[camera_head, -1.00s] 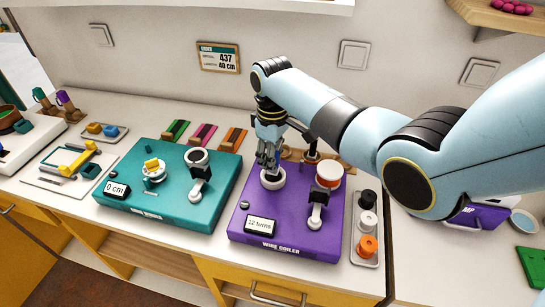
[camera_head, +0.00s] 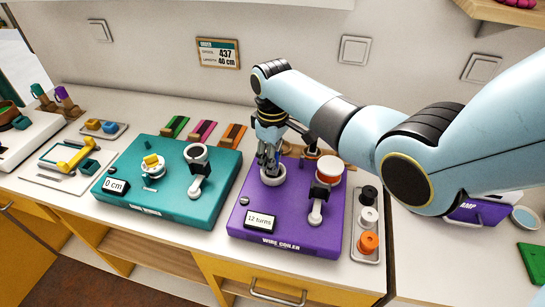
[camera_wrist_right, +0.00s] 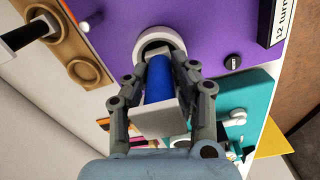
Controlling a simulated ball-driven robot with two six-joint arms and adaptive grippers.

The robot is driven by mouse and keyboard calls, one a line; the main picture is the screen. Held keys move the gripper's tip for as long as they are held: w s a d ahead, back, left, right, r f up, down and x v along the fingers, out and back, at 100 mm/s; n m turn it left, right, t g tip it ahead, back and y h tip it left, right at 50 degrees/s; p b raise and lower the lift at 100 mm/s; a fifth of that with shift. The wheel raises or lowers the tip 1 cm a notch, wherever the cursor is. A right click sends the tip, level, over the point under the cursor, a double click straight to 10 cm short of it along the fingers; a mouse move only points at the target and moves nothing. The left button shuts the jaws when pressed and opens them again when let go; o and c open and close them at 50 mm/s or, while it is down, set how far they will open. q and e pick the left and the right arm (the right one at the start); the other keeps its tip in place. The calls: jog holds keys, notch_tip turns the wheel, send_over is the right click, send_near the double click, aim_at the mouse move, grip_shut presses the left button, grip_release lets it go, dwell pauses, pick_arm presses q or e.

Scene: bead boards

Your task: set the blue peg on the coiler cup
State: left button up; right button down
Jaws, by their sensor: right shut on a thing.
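The blue peg (camera_wrist_right: 158,78) is between the fingers of my right gripper (camera_wrist_right: 160,88), which is shut on it. In the wrist view its far end is at the mouth of the white coiler cup (camera_wrist_right: 168,34). I cannot tell whether it touches the cup. In the head view my right gripper (camera_head: 268,160) is directly over the cup (camera_head: 272,175), and its fingers hide the peg. The cup stands on the purple wire coiler (camera_head: 262,207), whose display reads 12 turns. My left gripper is not in view.
The teal machine (camera_head: 150,207) reading 0 cm stands left of the coiler. A tray (camera_head: 358,253) with black, white and orange spools is to its right. A wooden rack with round holes (camera_wrist_right: 75,55) lies behind the coiler. An order card (camera_head: 218,54) hangs on the wall.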

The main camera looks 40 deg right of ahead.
jog(key=shift+f, duration=0.15)
jog(key=c, duration=1)
grip_release()
notch_tip(320, 180, up, 5)
jog(key=p, duration=0.6)
jog(key=shift+r, duration=1.05)
